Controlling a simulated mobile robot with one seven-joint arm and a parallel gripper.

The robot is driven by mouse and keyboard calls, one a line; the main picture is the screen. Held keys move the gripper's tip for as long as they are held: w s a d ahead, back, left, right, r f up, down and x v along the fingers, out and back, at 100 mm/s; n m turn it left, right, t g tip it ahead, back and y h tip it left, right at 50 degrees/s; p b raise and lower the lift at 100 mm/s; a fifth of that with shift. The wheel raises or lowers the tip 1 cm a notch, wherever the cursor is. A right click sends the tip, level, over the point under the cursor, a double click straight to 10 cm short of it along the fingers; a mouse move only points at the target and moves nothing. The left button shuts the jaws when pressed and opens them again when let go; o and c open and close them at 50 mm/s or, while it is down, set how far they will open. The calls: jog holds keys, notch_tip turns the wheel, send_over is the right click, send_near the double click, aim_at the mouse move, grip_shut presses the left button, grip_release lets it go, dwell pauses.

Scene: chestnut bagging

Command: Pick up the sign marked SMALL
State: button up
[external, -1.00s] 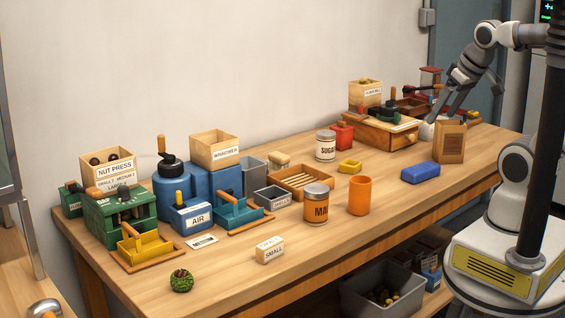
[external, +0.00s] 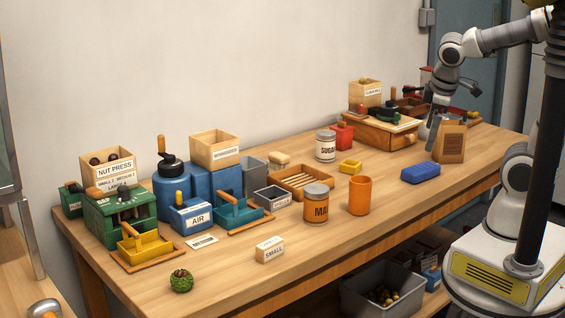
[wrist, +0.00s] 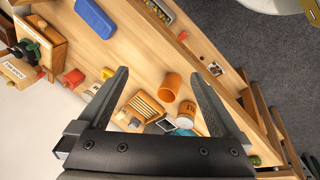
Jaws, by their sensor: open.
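The sign marked SMALL (external: 269,249) is a small wooden block with a white label. It stands near the table's front edge, to the left of the can marked MA. I cannot make it out in the wrist view. My gripper (external: 432,140) is at the far right end of the table, beside the brown paper bag (external: 451,142) and a long way from the sign. In the wrist view my gripper (wrist: 160,85) has its two fingers wide apart with nothing held between them.
An orange cup (external: 360,196), the MA can (external: 316,206) and a blue block (external: 421,172) stand between my gripper and the sign. A green spiky ball (external: 181,281) lies left of the sign. The nut press (external: 120,216) and the AIR unit (external: 194,217) stand behind. The table around the sign is clear.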

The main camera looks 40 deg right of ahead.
jog(key=w+a+f+n+t+h+b, duration=0.15)
jog(key=w+a+f+n+h, duration=0.3)
jog(key=n, duration=0.45)
jog(key=n+t+y+b, duration=0.3)
jog(key=n+t+y, duration=0.55)
jog(key=n, duration=1.25)
send_near(271, 243)
jog(key=shift+h, duration=0.4)
jog(key=x, duration=0.1)
jog(key=b+x, duration=0.1)
jog(key=x, duration=0.3)
jog(key=shift+w+a+r, duration=0.1)
jog(key=shift+w+a, duration=0.1)
jog(key=shift+a, duration=0.2)
jog(key=x, duration=0.2)
jog(key=b+x, duration=0.1)
jog(key=x, duration=0.1)
jog(key=shift+d+f, duration=0.15)
jog(key=shift+f, duration=0.1)
jog(key=shift+w+f, duration=0.15)
jog(key=shift+w, duration=0.3)
jog(key=c, duration=1.1)
jog(key=shift+c, duration=0.2)
